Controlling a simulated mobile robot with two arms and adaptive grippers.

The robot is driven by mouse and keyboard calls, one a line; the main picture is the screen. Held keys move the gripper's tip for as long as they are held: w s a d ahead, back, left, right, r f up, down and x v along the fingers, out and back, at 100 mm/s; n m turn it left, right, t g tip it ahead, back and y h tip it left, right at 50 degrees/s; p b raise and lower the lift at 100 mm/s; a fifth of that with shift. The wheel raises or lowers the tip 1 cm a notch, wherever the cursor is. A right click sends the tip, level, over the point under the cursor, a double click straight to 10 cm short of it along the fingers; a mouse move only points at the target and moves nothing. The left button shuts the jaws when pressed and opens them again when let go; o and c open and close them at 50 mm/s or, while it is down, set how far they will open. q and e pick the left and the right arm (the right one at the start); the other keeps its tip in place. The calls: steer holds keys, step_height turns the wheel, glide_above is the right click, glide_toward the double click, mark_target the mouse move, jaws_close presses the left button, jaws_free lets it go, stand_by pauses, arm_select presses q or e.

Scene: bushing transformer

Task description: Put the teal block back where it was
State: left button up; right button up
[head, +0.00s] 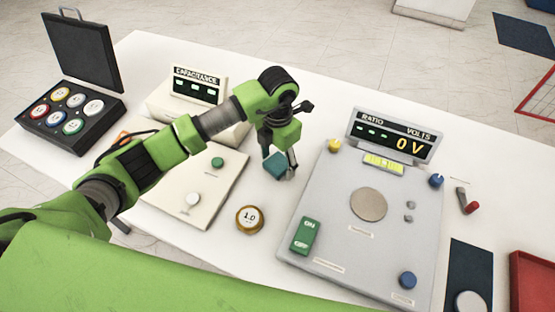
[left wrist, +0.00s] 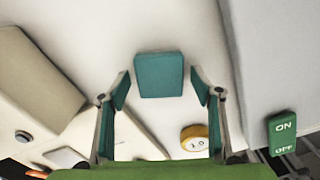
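The teal block (head: 275,165) is at the white table's middle, between the cream capacitance unit and the grey ratio unit. In the left wrist view the teal block (left wrist: 159,75) shows as a plain square face. My left gripper (head: 281,161) points down over it. In the left wrist view the two fingertips of my left gripper (left wrist: 160,89) are apart, one on each side of the block, with a narrow gap on both sides. I cannot tell how far the fingertips reach down beside it. My right gripper is not in view.
A round weight-like disc marked 1.0 (head: 249,217) lies close by. The grey ratio unit (head: 330,225) with raised knobs and a green switch (head: 304,235) stands to the right. The cream capacitance unit (head: 228,172) is left. An open black case (head: 78,140) holds several coloured discs.

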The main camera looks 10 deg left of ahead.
mark_target(278, 163)
arm_select(q)
steer(key=shift+r, duration=0.1)
step_height(278, 163, up, 12)
steer(key=b, duration=0.3)
steer(key=shift+b, duration=0.3)
steer(key=shift+r, duration=0.1)
